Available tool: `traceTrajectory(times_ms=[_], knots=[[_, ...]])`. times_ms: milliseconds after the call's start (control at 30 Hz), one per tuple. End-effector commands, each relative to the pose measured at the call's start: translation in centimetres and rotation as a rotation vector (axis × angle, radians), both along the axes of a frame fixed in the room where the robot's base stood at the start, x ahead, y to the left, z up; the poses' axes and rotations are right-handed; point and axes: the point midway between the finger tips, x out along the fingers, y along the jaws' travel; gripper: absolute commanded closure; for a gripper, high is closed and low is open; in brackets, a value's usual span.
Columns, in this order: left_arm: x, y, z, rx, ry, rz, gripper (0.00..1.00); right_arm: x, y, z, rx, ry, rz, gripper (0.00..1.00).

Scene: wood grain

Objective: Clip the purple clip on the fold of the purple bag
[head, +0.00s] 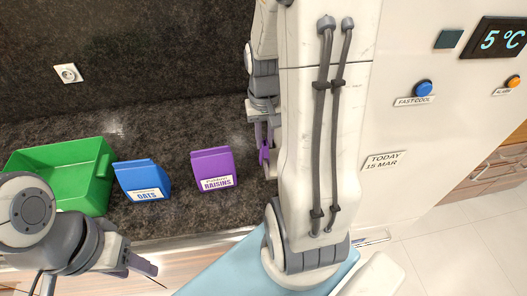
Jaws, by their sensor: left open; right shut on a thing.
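The purple bag (212,165), labelled RAISINS, stands upright on the dark counter with its top folded over. The purple clip (264,152) is between the fingers of my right gripper (266,138), to the right of the bag and apart from it. My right gripper is shut on the clip, and my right arm hides part of that area. My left gripper (145,261) is low at the front left, in front of the counter's edge. It is open, and its fingertips are small and hard to make out.
A blue bag (140,174), labelled OATS, stands left of the purple bag. A green bin (100,172) is at the far left. A white fridge (410,120) with buttons is on the right. The counter behind the bags is clear up to the dark wall.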

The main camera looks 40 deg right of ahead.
Motion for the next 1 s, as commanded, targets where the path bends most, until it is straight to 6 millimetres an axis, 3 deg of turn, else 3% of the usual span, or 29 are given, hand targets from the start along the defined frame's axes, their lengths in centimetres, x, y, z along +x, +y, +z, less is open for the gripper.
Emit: traceTrajectory(times_ms=[700,1000], knots=[[0.0,0.0,3.1,0.000,0.000,0.000,0.50,0.0,0.0,3.0,0.000,0.000,0.000,1.00],[0.0,0.0,3.1,0.000,0.000,0.000,0.50,0.0,0.0,3.0,0.000,0.000,0.000,1.00]])
